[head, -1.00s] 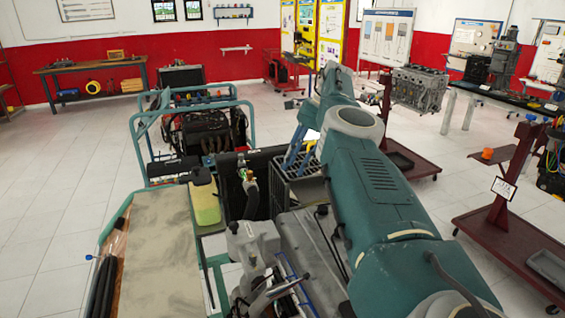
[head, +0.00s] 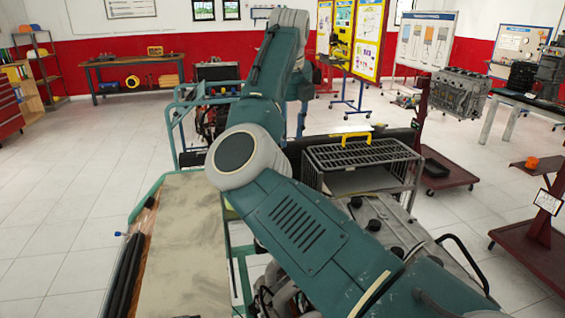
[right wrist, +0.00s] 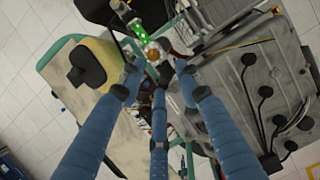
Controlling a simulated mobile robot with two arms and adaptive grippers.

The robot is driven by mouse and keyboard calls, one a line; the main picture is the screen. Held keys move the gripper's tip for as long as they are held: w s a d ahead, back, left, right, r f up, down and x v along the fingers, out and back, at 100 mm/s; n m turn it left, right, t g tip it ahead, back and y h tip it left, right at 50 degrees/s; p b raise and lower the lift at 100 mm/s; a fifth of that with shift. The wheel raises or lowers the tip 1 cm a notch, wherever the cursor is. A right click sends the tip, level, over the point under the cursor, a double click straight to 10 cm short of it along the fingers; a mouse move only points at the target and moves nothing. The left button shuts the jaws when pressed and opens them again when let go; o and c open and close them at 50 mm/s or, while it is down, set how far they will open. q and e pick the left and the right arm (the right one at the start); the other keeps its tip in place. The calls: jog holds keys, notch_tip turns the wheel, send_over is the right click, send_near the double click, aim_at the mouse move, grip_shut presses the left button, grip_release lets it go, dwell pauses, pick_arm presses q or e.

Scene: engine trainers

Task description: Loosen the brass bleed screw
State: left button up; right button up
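In the right wrist view, a small round brass-coloured piece (right wrist: 152,55), apparently the bleed screw, sits beside a bright green fitting (right wrist: 131,46). My right gripper (right wrist: 158,82) has its three blue fingers spread apart, with the brass-coloured piece showing just beyond the gap between the tips. No contact is visible. In the head view, my right arm hides the screw, and only a bluish part of the right gripper (head: 302,118) shows past the arm. My left gripper is not in view.
A grey engine cover with black caps (head: 372,228) and a wire rack with a yellow handle (head: 357,152) stand beside my arm. A bench with a worn top (head: 185,245) is at the left. A red engine stand (head: 450,172) is at the right. Open tiled floor lies left.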

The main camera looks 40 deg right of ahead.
jog(key=shift+m+t+h, duration=0.3)
jog(key=shift+m, duration=0.5)
jog(key=p+x, duration=0.1)
jog(key=x, duration=0.2)
jog(key=a+p+x, duration=0.1)
jog(key=x, duration=0.2)
jog(key=p+x, duration=0.1)
jog(key=x, duration=0.2)
jog(key=shift+w+a, duration=0.15)
jog(key=shift+w, duration=0.2)
grip_shut()
